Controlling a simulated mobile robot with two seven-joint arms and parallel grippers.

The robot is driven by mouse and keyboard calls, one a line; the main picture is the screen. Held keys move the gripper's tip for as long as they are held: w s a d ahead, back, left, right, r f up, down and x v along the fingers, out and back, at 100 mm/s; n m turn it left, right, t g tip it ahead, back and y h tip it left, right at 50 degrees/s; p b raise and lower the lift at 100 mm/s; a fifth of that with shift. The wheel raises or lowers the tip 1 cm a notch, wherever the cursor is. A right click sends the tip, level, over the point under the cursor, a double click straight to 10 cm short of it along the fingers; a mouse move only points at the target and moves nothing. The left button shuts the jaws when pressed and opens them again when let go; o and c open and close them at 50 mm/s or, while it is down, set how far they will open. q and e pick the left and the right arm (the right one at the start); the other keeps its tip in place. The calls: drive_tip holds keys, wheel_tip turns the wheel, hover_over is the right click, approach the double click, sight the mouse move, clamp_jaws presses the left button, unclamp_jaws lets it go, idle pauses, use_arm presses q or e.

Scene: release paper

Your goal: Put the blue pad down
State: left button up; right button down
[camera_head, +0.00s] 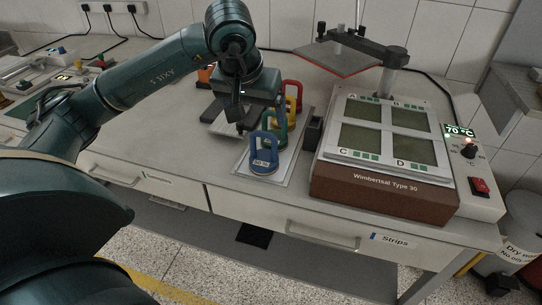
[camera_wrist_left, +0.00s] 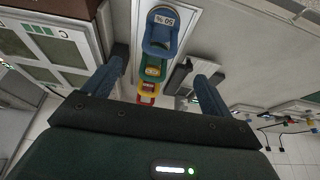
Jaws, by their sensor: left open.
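The blue pad (camera_head: 263,158) with its loop handle and white label stands at the near end of a pale tray (camera_head: 242,166), and no gripper touches it. In the left wrist view the blue pad (camera_wrist_left: 161,30) is beyond my fingertips, its label reading 50 %. My left gripper (camera_head: 240,118) is open and empty, above the table behind and left of the blue pad. In the wrist view my left gripper (camera_wrist_left: 160,68) has its two fingers wide apart. My right gripper is not in view.
Green (camera_head: 279,124), yellow (camera_head: 293,90) and red pads stand in a row behind the blue one. A heated plate unit (camera_head: 390,130) on a brown base stands to the right, with an overhanging arm (camera_head: 365,45) behind. Bare table (camera_head: 170,125) lies to the left.

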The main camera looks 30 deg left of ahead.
use_arm(q)
drive_tip(key=s+d+f+n+g+h, duration=0.2)
drive_tip(key=s+d+f+g+h, duration=0.15)
drive_tip(key=d+h, duration=0.45)
drive_tip(key=s+d+f+n+g+h, duration=0.25)
drive_tip(key=s+d, duration=0.25)
drive_tip(key=d, duration=0.8)
drive_tip(key=s+d+r+n+t+h, duration=0.1)
drive_tip(key=d+r+n+t+h, duration=0.45)
drive_tip(key=n+h, duration=0.9)
drive_tip(key=w+a+f+n+t+y, duration=0.25)
drive_tip(key=f+n+t+y, duration=0.35)
drive_tip(key=n, duration=1.1)
drive_tip(key=w+a+f+n+t+y, duration=0.2)
drive_tip(key=a+f+n+t+y, duration=0.45)
drive_tip(key=n, duration=0.95)
drive_tip(key=s+f+n+g+y, duration=0.5)
drive_tip(key=s+f+n+y, duration=0.2)
drive_tip(key=f+n, duration=0.7)
drive_tip(key=shift+s+a+f, duration=0.2)
drive_tip(key=shift+s+a, duration=0.25)
drive_tip(key=shift+s, duration=0.75)
